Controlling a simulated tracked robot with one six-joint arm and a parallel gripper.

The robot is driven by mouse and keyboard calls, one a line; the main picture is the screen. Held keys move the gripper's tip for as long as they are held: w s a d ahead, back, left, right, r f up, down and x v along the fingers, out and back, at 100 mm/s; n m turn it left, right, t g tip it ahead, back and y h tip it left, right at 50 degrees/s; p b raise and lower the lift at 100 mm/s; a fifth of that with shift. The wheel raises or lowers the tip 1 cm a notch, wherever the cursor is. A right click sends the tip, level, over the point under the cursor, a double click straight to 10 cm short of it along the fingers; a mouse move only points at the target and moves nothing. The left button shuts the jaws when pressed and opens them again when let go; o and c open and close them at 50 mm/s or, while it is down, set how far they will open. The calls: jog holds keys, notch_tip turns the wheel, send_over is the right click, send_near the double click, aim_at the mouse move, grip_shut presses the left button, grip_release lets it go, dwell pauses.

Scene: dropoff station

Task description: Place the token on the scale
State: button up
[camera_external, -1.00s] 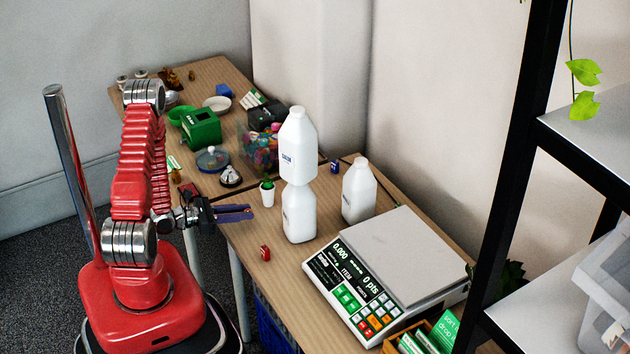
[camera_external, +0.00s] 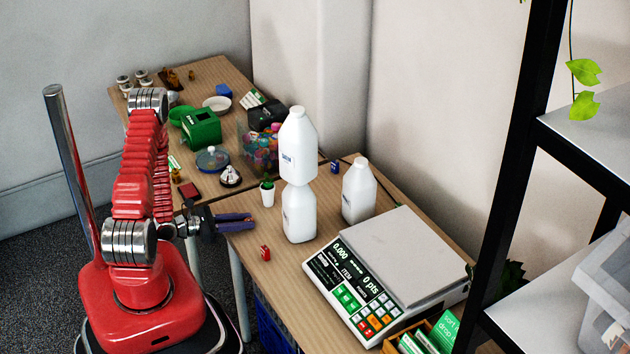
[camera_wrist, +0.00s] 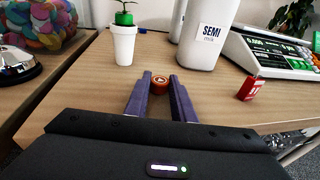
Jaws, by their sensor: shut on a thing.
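The token (camera_wrist: 160,83) is a small round orange-red piece with a pale mark, in the wrist view. It sits between the purple fingertips of my gripper (camera_wrist: 160,88), which is shut on it, low over the table's near edge. In the external view my gripper (camera_external: 252,218) points right, left of the milk bottles; I cannot make out the token there. The scale (camera_external: 392,255) stands at the table's right, its grey plate bare and its display reading 0.000 and 0 pts. Part of it shows at the upper right of the wrist view (camera_wrist: 262,48).
Two white bottles (camera_external: 299,215) are stacked between my gripper and the scale; another bottle (camera_external: 358,190) stands behind. A small red box (camera_external: 265,253) lies in front of them. A potted plant (camera_external: 267,193) stands just beyond my gripper. A black shelf post (camera_external: 510,170) rises at right.

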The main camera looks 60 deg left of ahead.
jog(key=shift+f, duration=0.15)
jog(key=o, duration=1)
jog(key=shift+s, duration=0.1)
jog(key=shift+v, duration=6.85)
